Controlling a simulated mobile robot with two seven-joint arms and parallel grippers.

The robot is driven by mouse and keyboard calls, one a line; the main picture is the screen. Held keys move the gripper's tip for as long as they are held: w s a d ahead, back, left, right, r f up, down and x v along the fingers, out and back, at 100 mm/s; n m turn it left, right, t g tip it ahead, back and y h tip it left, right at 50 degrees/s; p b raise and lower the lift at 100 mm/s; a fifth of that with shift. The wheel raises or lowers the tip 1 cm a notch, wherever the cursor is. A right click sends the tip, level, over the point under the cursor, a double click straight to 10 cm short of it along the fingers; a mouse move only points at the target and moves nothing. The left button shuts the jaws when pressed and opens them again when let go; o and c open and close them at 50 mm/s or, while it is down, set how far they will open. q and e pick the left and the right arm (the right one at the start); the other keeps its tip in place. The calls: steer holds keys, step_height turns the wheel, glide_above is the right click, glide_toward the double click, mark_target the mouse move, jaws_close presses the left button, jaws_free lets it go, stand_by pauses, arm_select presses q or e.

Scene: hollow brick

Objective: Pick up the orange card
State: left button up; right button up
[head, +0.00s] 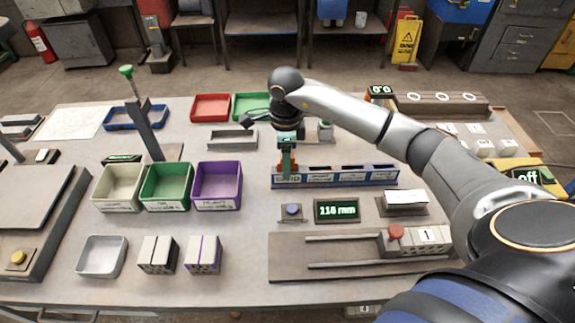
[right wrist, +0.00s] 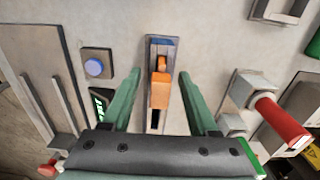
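The orange card (right wrist: 159,92) stands in the dark slot of a narrow rack (right wrist: 155,48). In the right wrist view it lies between the two green fingers of my right gripper (right wrist: 158,76). The fingers are apart, with a gap on each side of the card. In the head view my right gripper (head: 287,165) points down at the left end of the long blue-edged rack (head: 345,183), and only a little orange shows around its fingers. My left gripper is not in view.
Green (head: 167,186), purple (head: 218,184) and cream bins stand left of the rack. A button box (head: 291,211) and a display reading 116 mm (head: 337,211) sit in front of it. A slide fixture (head: 350,262) lies nearer.

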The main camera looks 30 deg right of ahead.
jaws_close()
steer(key=shift+r, duration=0.1)
stand_by(0.5)
